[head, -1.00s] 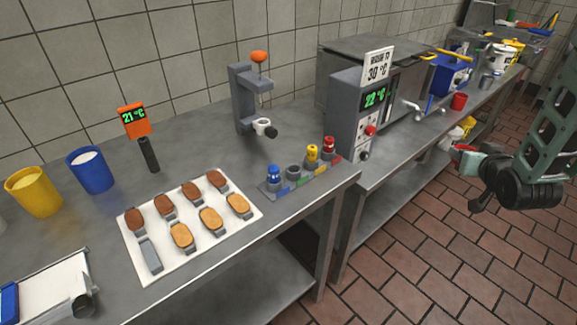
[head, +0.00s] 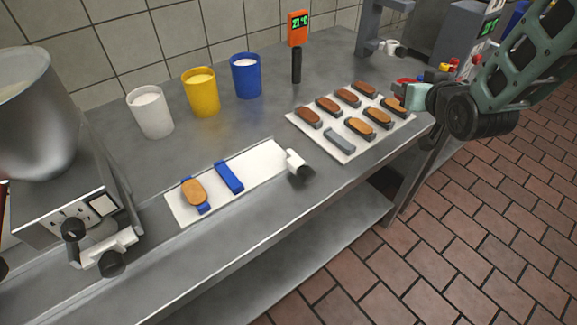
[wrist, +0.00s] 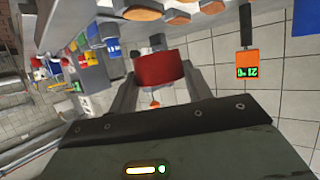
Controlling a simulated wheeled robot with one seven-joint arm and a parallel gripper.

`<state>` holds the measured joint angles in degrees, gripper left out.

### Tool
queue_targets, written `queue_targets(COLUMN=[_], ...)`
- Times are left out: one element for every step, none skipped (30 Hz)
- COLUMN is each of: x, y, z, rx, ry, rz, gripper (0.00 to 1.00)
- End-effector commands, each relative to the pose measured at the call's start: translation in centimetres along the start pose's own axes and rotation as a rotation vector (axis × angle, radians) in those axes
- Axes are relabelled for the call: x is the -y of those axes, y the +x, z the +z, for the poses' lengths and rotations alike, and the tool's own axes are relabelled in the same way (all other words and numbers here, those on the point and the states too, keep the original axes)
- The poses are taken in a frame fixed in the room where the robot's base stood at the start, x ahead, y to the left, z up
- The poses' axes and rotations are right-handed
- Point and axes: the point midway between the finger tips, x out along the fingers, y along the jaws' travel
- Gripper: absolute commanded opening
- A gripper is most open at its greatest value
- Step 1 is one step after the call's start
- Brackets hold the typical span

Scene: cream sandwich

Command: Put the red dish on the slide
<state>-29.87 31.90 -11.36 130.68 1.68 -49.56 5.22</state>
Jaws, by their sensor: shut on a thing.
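The red dish (wrist: 158,66) is held between the two fingers of my gripper (wrist: 160,78) in the wrist view. In the head view only a small red part of the dish (head: 403,80) shows beside my gripper (head: 412,92), above the right end of the biscuit tray; the fingers are mostly hidden there. A long white board (head: 262,156) on the counter looks like the slide. It bears a blue block (head: 229,176) and a brown biscuit on a blue holder (head: 194,193). A white and black knob (head: 297,164) stands at its right end. My gripper is well to the right of this board.
A white tray (head: 303,125) holds several biscuits and one bare grey holder. White (head: 150,112), yellow (head: 201,92) and blue (head: 246,76) cups and an orange thermometer (head: 298,28) stand behind. A mixer-like machine (head: 70,200) stands at left.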

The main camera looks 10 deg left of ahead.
Motion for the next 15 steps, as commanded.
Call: queue_targets(x=[3.6,5.4,7.9,9.8,11.7,14.1,15.9,17.7,19.9,21.5,23.0,24.8,26.0,27.1,28.4], y=[0.2,0.1,-0.2,-0.6,-0.9,-1.5,-2.0,-2.6,-3.5,-4.1,-4.8,-5.7,-6.4,-7.0,-7.8], z=[0.2,0.1,-0.1,-0.1,-0.2,-0.2,-0.3,-0.2,-0.2,-0.1,-0.1,0.0,0.1,0.1,0.2], rx=[-0.008,-0.008,-0.008,-0.008,-0.008,-0.007,-0.009,-0.007,-0.007,-0.007,-0.006,-0.006,-0.005,-0.005,-0.003], ry=[-0.021,-0.031,-0.047,-0.059,-0.069,-0.084,-0.095,-0.106,-0.12,-0.13,-0.14,-0.152,-0.161,-0.168,-0.177], rz=[-0.054,-0.081,-0.119,-0.147,-0.176,-0.214,-0.242,-0.271,-0.307,-0.333,-0.359,-0.391,-0.413,-0.433,-0.456], gripper=[0.28,0.28,0.28,0.28,0.28,0.28,0.28,0.28,0.28,0.28,0.28,0.28,0.28,0.28,0.28])
